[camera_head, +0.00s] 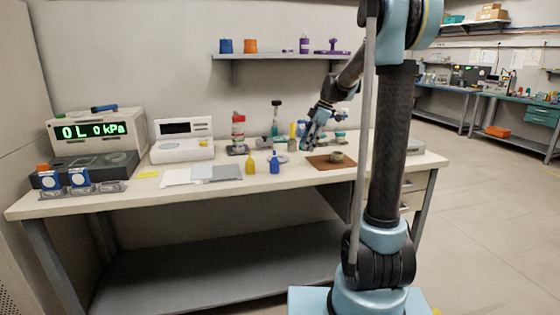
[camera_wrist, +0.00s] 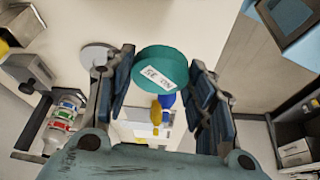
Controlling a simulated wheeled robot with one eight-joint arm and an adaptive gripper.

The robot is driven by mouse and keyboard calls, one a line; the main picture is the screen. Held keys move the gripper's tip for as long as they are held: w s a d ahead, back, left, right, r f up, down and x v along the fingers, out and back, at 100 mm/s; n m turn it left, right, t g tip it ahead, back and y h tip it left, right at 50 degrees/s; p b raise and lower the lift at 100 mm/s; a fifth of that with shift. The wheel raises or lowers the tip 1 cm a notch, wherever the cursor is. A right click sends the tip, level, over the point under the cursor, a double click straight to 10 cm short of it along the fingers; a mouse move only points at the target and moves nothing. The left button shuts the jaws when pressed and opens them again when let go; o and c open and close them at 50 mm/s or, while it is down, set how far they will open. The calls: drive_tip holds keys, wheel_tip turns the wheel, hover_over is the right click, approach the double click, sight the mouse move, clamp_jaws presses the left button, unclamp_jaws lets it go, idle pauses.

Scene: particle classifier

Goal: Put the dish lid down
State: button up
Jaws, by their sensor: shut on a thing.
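The dish lid (camera_wrist: 162,68) looks like a round teal piece with a white printed label, seen in the wrist view. It sits between the two fingers of my gripper (camera_wrist: 162,72), which is shut on it. In the head view my gripper (camera_head: 308,140) is over the right part of the bench, to the left of the brown mat (camera_head: 318,164). A small round greenish dish (camera_head: 337,157) stands on that mat. The lid is too small to make out clearly in the head view.
A yellow bottle (camera_head: 251,166) and a blue bottle (camera_head: 274,164) stand near the front of the bench (camera_head: 225,183). Grey and white sheets (camera_head: 205,174) lie left. The front edge strip is clear.

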sight(304, 168)
drive_tip(key=shift+f, duration=4.05)
drive_tip(key=shift+d+f, duration=0.1)
drive_tip(key=shift+f, duration=0.05)
drive_tip(key=o, duration=1)
drive_tip(key=shift+f, duration=0.15)
drive_tip(key=shift+o, duration=0.2)
